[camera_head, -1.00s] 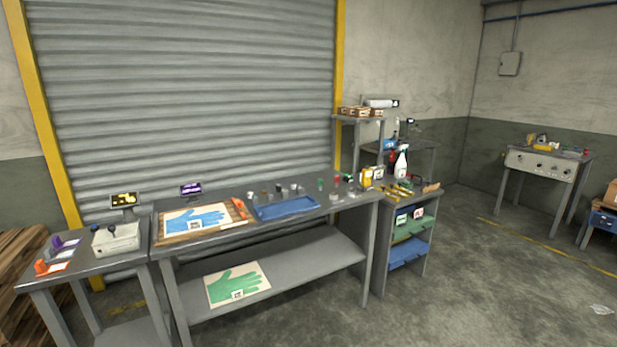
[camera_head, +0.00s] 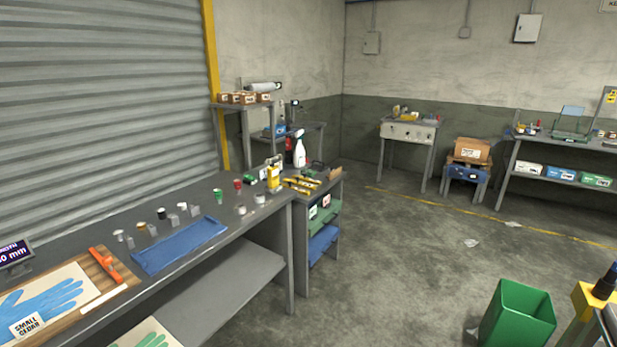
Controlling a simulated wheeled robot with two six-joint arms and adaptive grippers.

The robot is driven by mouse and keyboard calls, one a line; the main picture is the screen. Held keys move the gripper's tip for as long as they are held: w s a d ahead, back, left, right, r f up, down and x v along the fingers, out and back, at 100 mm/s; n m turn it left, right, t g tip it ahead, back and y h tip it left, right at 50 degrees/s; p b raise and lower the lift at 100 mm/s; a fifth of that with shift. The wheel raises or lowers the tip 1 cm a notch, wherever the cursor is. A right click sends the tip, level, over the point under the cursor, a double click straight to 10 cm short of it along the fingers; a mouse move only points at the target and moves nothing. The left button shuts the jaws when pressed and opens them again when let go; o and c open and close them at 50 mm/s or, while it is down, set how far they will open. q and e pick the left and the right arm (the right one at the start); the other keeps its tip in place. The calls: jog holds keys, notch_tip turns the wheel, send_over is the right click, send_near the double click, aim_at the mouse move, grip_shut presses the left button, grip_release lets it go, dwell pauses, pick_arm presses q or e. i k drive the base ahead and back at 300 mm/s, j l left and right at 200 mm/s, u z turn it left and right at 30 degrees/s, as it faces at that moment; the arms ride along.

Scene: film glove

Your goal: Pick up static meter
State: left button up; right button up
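A small upright yellow device (camera_head: 274,178) stands near the far right end of the long grey workbench (camera_head: 225,241); it may be the static meter, but it is too small to tell. A white card or box lies close behind it. Several yellow-handled tools (camera_head: 302,184) lie on the adjoining bench to its right. Neither of my grippers is in view.
A blue tray (camera_head: 178,246), a glove board (camera_head: 100,278) and small jars are on the bench. A white spray bottle (camera_head: 299,150) stands beyond. A green bin (camera_head: 517,318) is on the floor at lower right. Open floor lies between bench and far tables.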

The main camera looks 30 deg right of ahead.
aim_at(273, 172)
jog(key=i+l+z, duration=0.1)
jog(key=i+l, duration=0.15)
jog(key=i, duration=0.15)
jog(key=i+l+z, duration=0.1)
jog(key=i+l, duration=0.15)
jog(key=i, duration=0.15)
jog(key=i+l+z, duration=0.1)
jog(key=i, duration=0.3)
jog(key=l, duration=0.05)
